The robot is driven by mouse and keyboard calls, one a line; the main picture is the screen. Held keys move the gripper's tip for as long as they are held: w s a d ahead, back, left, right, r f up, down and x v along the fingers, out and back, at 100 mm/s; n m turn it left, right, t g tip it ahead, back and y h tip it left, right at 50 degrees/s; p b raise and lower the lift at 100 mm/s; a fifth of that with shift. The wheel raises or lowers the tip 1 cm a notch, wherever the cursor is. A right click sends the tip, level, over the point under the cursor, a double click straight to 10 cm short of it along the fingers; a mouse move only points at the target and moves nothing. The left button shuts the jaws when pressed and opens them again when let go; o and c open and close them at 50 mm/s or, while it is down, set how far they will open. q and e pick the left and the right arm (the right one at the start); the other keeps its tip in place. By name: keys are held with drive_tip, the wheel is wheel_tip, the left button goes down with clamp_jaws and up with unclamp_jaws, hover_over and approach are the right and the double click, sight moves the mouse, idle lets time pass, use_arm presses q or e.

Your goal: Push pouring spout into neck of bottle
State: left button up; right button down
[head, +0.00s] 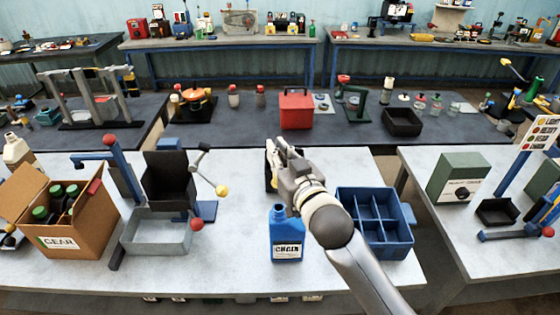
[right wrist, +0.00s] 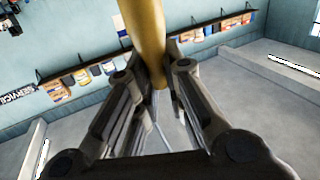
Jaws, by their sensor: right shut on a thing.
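The blue bottle (head: 286,240) with a white CHAIN label stands upright on the light bench, its neck open at the top. My right gripper (head: 277,150) is above and behind the bottle, apart from its neck in the picture. In the right wrist view, my right gripper (right wrist: 155,95) is shut on a brass-yellow rod-like piece (right wrist: 145,35), seemingly the pouring spout. The head view does not show the held piece clearly; the gripper hides most of it. My left gripper is not in view.
A blue divided crate (head: 411,232) stands just right of the bottle. On the left are a grey tray (head: 160,240), a crank stand and a cardboard GEAR box (head: 85,240) holding several green-capped bottles. The bench between the tray and the bottle is clear.

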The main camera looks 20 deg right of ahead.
drive_tip(key=shift+f+b, duration=2.5)
drive_tip(key=shift+f, duration=0.25)
drive_tip(key=shift+p, duration=0.45)
drive_tip(key=shift+f+b, duration=1.15)
drive_tip(key=shift+f, duration=0.65)
drive_tip(key=c, duration=1.4)
unclamp_jaws()
drive_tip(key=shift+c, duration=0.2)
drive_tip(key=s+d, duration=0.1)
drive_tip(key=s, duration=1.1)
drive_tip(key=shift+d, duration=0.2)
